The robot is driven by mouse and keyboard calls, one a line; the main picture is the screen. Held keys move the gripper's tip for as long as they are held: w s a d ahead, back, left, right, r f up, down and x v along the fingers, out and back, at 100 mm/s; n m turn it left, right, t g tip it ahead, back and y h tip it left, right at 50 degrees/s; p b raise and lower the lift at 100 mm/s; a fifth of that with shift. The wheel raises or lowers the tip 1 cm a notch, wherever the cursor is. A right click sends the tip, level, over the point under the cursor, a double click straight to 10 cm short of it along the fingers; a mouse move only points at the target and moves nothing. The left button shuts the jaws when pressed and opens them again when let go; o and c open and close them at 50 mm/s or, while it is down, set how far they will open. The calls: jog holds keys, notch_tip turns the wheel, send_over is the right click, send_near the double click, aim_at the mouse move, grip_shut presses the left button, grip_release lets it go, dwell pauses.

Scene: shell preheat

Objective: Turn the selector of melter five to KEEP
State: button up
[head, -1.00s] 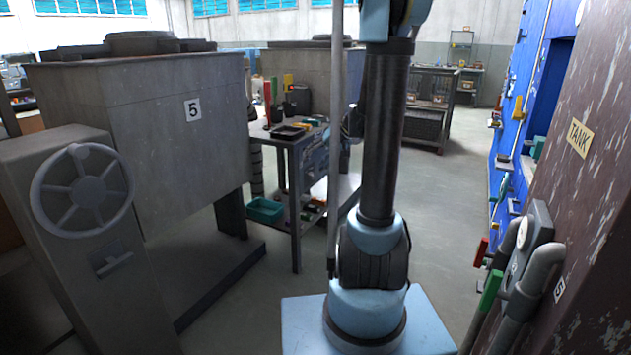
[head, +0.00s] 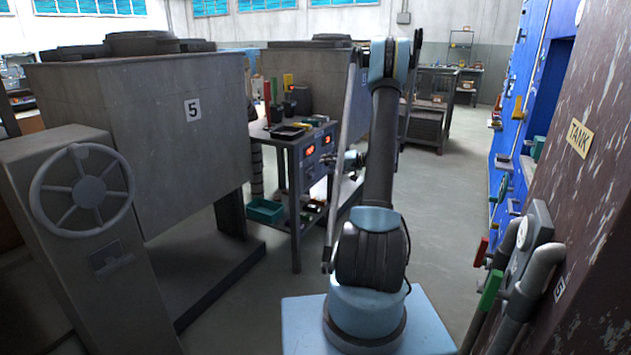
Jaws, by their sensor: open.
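Melter five (head: 140,125) is the big grey box at the left, with a white plate marked 5 (head: 193,110). A grey panel (head: 316,165) with lit orange displays is on the end of a bench to its right. The selector and its marks are too small to make out. My gripper (head: 338,161) is small in the head view, beside the right part of this panel and pointing toward it. It is open, with nothing seen in it. I cannot tell whether it touches the panel. My arm rises in front and hides part of the area behind.
A handwheel (head: 82,190) on a grey housing stands at the front left. The bench top carries trays and tools, and a green bin (head: 265,210) is below. A tank (head: 590,150) with pipes and red and green handles is at the right. The floor (head: 445,215) between is clear.

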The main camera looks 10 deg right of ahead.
jog(key=w+d+f+t+y, duration=0.1)
jog(key=w+d+f+t, duration=0.1)
jog(key=d+f, duration=0.3)
jog(key=w+d+f+t+y, duration=0.1)
jog(key=w+d+f, duration=0.15)
jog(key=f, duration=0.55)
send_near(314, 176)
jog(key=shift+m+t, duration=0.3)
jog(key=shift+m, duration=0.1)
jog(key=x, duration=0.8)
jog(key=shift+s+a+f, duration=0.1)
jog(key=shift+a, duration=0.5)
jog(key=c, duration=1.1)
